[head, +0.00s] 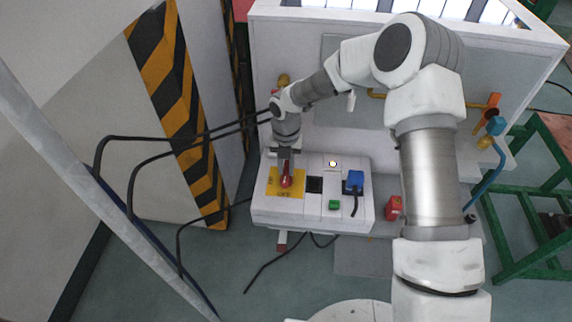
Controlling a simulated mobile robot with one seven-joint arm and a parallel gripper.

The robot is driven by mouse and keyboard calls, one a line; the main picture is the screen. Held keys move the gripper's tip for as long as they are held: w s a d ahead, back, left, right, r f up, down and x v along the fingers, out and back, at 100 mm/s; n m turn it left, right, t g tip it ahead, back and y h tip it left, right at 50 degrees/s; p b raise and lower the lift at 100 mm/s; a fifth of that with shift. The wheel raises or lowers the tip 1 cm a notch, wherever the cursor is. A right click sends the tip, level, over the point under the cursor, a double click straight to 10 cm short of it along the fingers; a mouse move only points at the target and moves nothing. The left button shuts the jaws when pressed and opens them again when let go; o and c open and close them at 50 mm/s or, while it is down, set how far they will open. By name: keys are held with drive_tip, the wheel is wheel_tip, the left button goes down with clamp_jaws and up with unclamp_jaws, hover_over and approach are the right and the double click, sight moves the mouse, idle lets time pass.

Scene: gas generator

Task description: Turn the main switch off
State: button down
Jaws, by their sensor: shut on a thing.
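The main switch is a red handle (287,181) on a yellow plate (272,189) at the left end of the white control box (313,213). My gripper (286,172) reaches down from above at the handle and is shut on it. The fingers hide the handle's upper part. The handle's exact angle is hard to tell at this size.
Right of the yellow plate are a black panel (314,184), a green button (334,204), a lit round lamp (333,163) and a blue plug (353,182). A red part (395,207) sits farther right. Black cables (190,137) run in at the left past a striped yellow-black post (181,100). A green frame (520,225) stands at the right.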

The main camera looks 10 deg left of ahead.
idle(0.4)
drive_tip(key=c, duration=0.8)
unclamp_jaws()
drive_tip(key=shift+o, duration=0.2)
